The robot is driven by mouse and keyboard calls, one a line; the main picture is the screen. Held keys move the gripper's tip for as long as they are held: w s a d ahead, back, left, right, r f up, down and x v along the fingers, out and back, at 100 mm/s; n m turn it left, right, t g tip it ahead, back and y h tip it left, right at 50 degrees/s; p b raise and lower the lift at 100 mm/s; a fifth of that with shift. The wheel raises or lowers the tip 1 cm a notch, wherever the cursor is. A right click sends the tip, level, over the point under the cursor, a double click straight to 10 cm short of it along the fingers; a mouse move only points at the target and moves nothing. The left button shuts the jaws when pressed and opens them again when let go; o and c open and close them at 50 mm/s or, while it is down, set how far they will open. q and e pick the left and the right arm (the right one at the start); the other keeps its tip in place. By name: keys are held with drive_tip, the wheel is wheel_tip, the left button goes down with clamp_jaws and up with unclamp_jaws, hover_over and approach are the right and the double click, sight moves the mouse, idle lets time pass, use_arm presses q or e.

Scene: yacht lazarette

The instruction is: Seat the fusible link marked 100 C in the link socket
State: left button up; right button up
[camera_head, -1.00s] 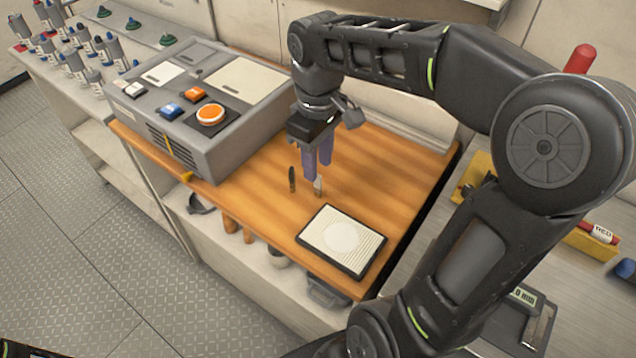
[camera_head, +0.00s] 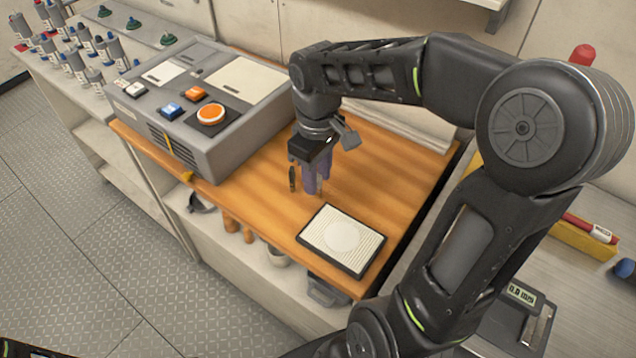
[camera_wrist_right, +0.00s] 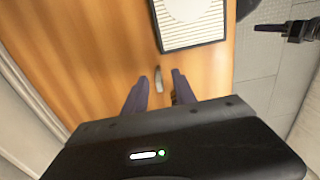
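Two small slim upright pieces stand on the wooden bench top (camera_head: 385,166). One is a dark piece (camera_head: 292,179); the other is a lighter metal piece (camera_wrist_right: 158,78), mostly hidden behind my fingers in the head view. I cannot read a 100 C mark on either, or tell which is link or socket. My right gripper (camera_head: 316,185) points down at the bench. In the wrist view its purple fingers (camera_wrist_right: 160,80) are apart, with the metal piece between or just beyond their tips. What looks like my left gripper (camera_wrist_right: 285,28) shows small at the wrist view's upper right.
A grey box (camera_head: 205,150) with an orange button (camera_head: 211,114) stands left. A yellow tray (camera_head: 583,240) with a red marker is at the right. Bench between is clear.

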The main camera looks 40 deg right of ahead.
drive_tip(key=shift+f, duration=1.6)
clamp_jaws()
